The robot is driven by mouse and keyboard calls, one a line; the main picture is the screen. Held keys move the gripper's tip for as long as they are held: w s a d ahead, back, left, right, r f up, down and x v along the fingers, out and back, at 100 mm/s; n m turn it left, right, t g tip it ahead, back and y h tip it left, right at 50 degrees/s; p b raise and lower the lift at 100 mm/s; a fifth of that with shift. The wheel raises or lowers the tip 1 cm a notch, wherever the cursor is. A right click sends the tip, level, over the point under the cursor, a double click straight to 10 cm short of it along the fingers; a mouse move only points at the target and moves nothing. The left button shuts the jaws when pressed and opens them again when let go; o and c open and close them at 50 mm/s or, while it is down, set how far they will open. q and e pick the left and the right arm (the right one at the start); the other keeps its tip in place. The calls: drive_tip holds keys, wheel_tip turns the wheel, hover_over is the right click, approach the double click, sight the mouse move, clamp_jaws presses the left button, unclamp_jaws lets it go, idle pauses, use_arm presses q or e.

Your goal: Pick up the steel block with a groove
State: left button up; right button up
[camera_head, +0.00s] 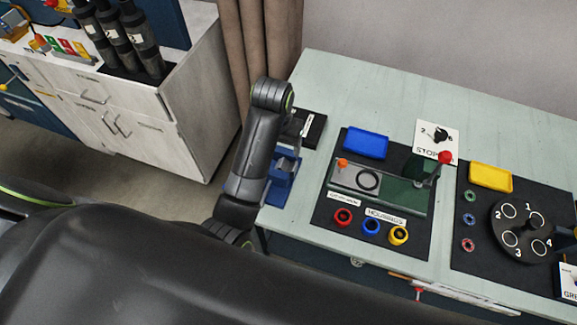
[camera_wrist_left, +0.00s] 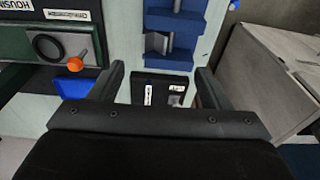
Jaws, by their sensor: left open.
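A grey steel block with a groove (camera_wrist_left: 157,43) sits in a blue holder (camera_wrist_left: 178,58) in the left wrist view. In the head view the blue holder (camera_head: 281,188) stands near the table's left edge, partly hidden by my left arm. A second grey piece shows at the holder's far end, cut off by the wrist view's top edge. My left gripper (camera_wrist_left: 160,78) is open and empty. Its two fingers stand apart on either side of a black tray (camera_wrist_left: 162,88), with the block ahead between them in the picture. My right gripper is not in view.
The table (camera_head: 315,73) holds a green-and-grey fixture (camera_head: 383,190) with an orange knob and a red-tipped lever. Coloured rings, a blue tray (camera_head: 366,143), a yellow tray (camera_head: 490,177) and a black numbered dial (camera_head: 523,229) lie farther right. A white cabinet (camera_head: 175,120) stands left, across a gap.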

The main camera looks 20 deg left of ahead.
use_arm(q)
drive_tip(key=w+d+r, duration=0.1)
hover_over(288, 166)
drive_tip(key=s, duration=0.2)
drive_tip(key=f, duration=1.1)
drive_tip(key=shift+w+d+f, duration=0.2)
drive_tip(key=shift+w+d, duration=0.05)
drive_tip(key=shift+w+a+f+p, duration=0.1)
drive_tip(key=shift+w+f+p, duration=0.1)
drive_tip(key=shift+f, duration=0.45)
drive_tip(key=shift+w+f+p, duration=0.15)
drive_tip(key=shift+f+p, duration=0.05)
drive_tip(key=shift+f, duration=0.45)
drive_tip(key=shift+w+a+f+p, duration=0.1)
drive_tip(key=shift+w+f+p, duration=0.1)
drive_tip(key=shift+f, duration=1.15)
drive_tip(key=c, duration=1.3)
drive_tip(key=shift+w, duration=0.1)
drive_tip(key=shift+c, duration=0.6)
drive_tip(key=shift+r, duration=0.1)
